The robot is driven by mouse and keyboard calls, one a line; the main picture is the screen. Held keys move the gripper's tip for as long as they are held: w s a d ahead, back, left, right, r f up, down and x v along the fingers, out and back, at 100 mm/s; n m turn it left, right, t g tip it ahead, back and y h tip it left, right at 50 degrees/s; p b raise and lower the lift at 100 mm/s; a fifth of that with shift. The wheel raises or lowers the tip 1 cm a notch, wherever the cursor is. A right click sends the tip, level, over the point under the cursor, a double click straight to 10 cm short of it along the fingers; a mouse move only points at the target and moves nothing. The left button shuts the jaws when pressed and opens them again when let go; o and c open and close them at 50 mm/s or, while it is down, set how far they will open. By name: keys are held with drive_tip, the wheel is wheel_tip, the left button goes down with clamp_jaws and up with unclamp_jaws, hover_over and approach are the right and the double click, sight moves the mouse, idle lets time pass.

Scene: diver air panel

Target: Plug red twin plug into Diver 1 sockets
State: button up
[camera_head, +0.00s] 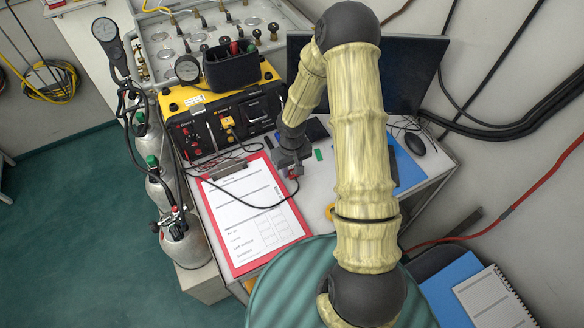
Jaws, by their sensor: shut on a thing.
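My gripper (291,166) points down near the right edge of the clipboard and is shut on the red twin plug (293,174). Only a small part of the plug shows under the jaws. A thin black cable (262,206) runs from it in a loop over the clipboard. The yellow and black diver panel (213,147) stands behind and left of my gripper, apart from the plug. Small red and dark sockets (190,138) sit at the left of its front face. A yellow plug (228,122) sits further right on that face.
A red clipboard (232,268) with a form lies in front of the panel. A black pouch (232,68) and a round gauge (188,69) stand on top of the panel. Gas cylinders (160,185) stand at the left. A dark monitor (400,70) is behind my arm.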

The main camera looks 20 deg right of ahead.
drive_tip(key=shift+r+p, duration=0.9)
drive_tip(key=shift+r, duration=0.3)
drive_tip(key=shift+d, duration=0.1)
